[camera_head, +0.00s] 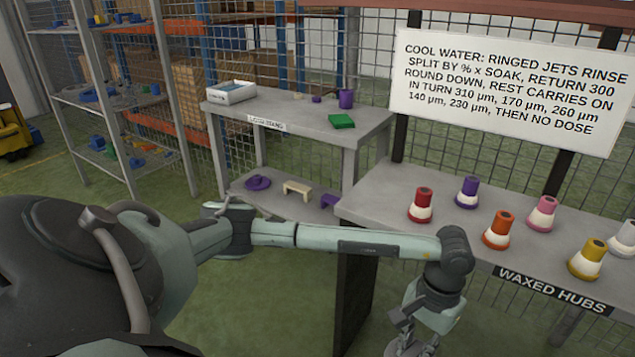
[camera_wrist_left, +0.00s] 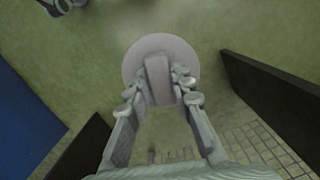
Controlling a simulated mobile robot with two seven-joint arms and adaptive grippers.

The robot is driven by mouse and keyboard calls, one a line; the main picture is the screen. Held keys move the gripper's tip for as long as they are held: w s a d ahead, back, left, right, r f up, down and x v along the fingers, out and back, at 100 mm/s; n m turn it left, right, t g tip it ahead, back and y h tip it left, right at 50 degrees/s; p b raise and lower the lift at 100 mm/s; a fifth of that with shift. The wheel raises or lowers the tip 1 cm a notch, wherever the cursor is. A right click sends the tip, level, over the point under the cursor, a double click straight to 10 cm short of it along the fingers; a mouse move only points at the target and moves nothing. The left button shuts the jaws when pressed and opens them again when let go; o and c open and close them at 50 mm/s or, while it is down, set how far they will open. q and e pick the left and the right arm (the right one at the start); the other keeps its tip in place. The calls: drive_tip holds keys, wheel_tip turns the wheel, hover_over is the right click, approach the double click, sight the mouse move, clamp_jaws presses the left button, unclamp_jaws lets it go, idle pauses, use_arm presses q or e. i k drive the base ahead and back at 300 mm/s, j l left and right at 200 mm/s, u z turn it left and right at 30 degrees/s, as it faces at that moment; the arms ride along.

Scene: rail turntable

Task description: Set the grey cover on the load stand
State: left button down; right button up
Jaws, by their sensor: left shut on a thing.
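My left gripper (camera_head: 411,340) hangs at the bottom edge of the head view, in front of the hub table. In the left wrist view the gripper (camera_wrist_left: 160,88) is shut on the upright grip of a round, pale grey cover (camera_wrist_left: 134,62). The cover hangs over green floor, clear of any surface. My right gripper is not in view.
The table labelled WAXED HUBS (camera_head: 380,190) carries several coloured hubs. The grey stand's top holds a white box (camera_head: 231,93), a green block (camera_head: 341,121) and a purple cup (camera_head: 346,99). Its lower shelf has a purple hat-like piece (camera_head: 258,183) and a cream piece (camera_head: 297,188).

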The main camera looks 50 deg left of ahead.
sight(298, 112)
drive_tip(key=j, duration=1.9)
drive_tip(key=k+j, duration=0.1)
drive_tip(key=j, duration=1.75)
drive_tip(key=i+z, duration=0.05)
